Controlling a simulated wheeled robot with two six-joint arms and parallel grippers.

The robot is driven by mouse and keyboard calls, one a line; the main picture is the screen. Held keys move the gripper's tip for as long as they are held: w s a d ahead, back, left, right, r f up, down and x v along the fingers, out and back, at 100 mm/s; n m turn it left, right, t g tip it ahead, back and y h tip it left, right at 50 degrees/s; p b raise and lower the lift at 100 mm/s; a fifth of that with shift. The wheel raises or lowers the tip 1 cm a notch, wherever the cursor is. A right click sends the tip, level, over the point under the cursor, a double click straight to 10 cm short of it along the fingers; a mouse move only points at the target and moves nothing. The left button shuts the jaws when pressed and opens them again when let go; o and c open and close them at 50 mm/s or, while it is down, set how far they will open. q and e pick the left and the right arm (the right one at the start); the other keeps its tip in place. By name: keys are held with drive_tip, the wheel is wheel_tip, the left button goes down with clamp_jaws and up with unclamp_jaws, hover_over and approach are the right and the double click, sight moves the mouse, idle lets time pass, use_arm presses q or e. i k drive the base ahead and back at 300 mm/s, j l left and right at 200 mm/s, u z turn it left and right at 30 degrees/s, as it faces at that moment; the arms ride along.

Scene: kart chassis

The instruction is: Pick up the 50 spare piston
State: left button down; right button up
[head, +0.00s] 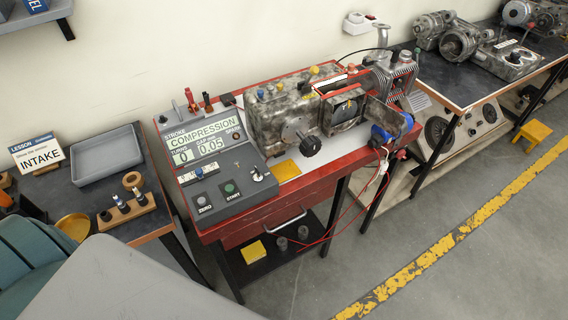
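Two small grey cylindrical pieces stand on the dark lower shelf (262,272) under the red bench. The left one (282,243) is beside a yellow pad, and the right one (303,232) is close to it. They look like pistons, but no marking of 50 is readable on either, so I cannot tell which is the 50 spare. Neither of my grippers shows in the head view.
The red bench (240,234) carries a cutaway engine (290,115) and a console (215,160) reading COMPRESSION. A red cable hangs in front of the shelf's right side. The left table holds a grey tray (106,157) and a wooden holder (128,212).

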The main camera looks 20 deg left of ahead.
sight(282, 243)
drive_tip(key=u, duration=0.75)
